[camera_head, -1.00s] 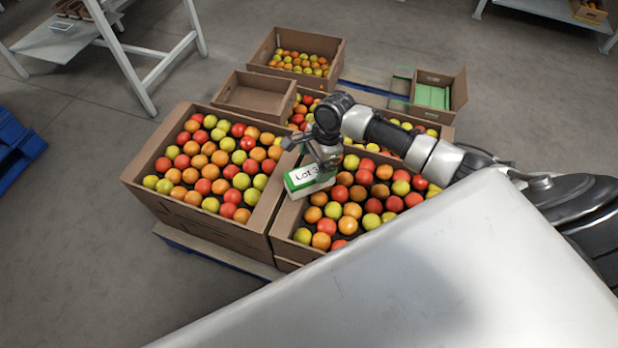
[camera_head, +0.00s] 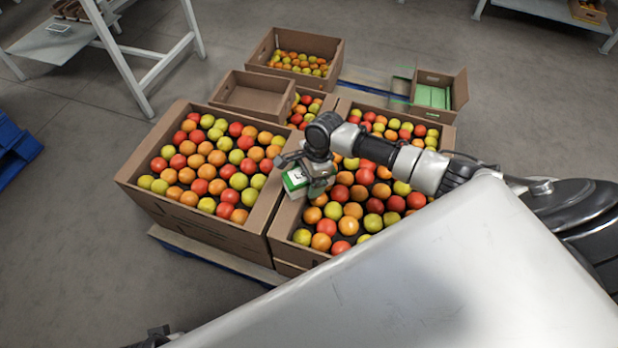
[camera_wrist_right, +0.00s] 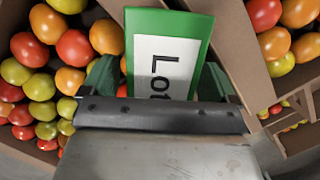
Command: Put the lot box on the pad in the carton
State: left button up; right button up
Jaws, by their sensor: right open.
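The lot box (camera_head: 295,179) is green with a white label reading "Lot". It lies at the left side of the right tomato bin, by the wall between two bins. My right gripper (camera_head: 310,178) is over it and hides much of it. In the right wrist view the box (camera_wrist_right: 167,50) sits between the two open fingers (camera_wrist_right: 160,80); I cannot tell whether they touch it. The open carton (camera_head: 462,88) stands at the back right, with the green pad (camera_head: 432,96) inside. A dark part, perhaps of my left gripper, shows at the bottom edge.
Large bins of tomatoes (camera_head: 150,208) stand on a pallet, left and right. An empty brown tray (camera_head: 252,96) sits behind the left one. Another tomato carton (camera_head: 262,52) is at the back. A white-framed table (camera_head: 135,78) stands at left. Open floor surrounds the bins.

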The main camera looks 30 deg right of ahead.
jog(key=shift+c, duration=0.3)
jog(key=c, duration=1.1)
jog(key=shift+c, duration=0.2)
jog(key=shift+r, duration=0.25)
